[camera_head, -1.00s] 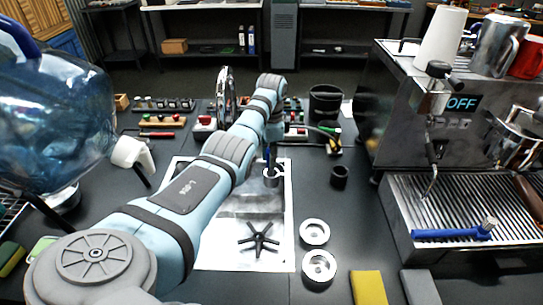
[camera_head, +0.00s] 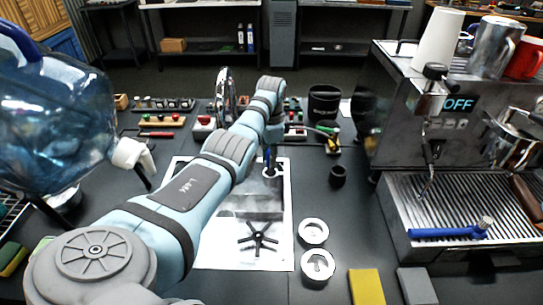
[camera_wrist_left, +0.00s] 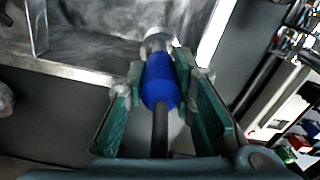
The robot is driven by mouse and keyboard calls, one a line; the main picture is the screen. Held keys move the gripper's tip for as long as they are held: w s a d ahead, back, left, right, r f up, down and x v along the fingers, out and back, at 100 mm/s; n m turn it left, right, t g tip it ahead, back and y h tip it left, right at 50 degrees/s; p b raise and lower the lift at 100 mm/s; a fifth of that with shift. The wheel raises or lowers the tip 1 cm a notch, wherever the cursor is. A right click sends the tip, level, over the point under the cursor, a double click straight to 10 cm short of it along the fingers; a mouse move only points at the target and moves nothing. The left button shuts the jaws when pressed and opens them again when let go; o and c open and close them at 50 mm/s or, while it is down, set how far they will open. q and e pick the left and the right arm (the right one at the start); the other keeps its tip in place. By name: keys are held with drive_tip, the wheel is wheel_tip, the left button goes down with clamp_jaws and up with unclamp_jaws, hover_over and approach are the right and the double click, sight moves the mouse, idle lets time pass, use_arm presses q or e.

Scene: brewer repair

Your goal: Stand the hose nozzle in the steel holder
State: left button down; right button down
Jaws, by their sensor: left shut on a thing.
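The blue hose nozzle (camera_wrist_left: 160,82) is between the green-padded fingers of my left gripper (camera_wrist_left: 163,95), which is shut on it. Its black hose trails toward the wrist camera. A bright round metal piece shows just beyond the blue body; I cannot tell whether it is the nozzle's tip or the holder's rim. In the head view, the blue nozzle (camera_head: 267,155) stands roughly upright below my left wrist, right at the small steel holder (camera_head: 272,174). Whether the tip is inside the holder is unclear. My right gripper is not in view.
A white sheet (camera_head: 225,255) with a black star-shaped knob (camera_head: 258,239) lies in front. Two metal rings (camera_head: 314,232) and a black cup (camera_head: 337,176) stand to the right. The espresso machine (camera_head: 400,115) fills the right side, a blue water bottle (camera_head: 50,120) the left.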

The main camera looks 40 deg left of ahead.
use_arm(q)
drive_tip(key=shift+f, duration=0.3)
drive_tip(key=c, duration=0.7)
unclamp_jaws()
drive_tip(key=shift+r, duration=0.1)
wheel_tip(320, 180, up, 7)
drive_tip(key=p, duration=0.8)
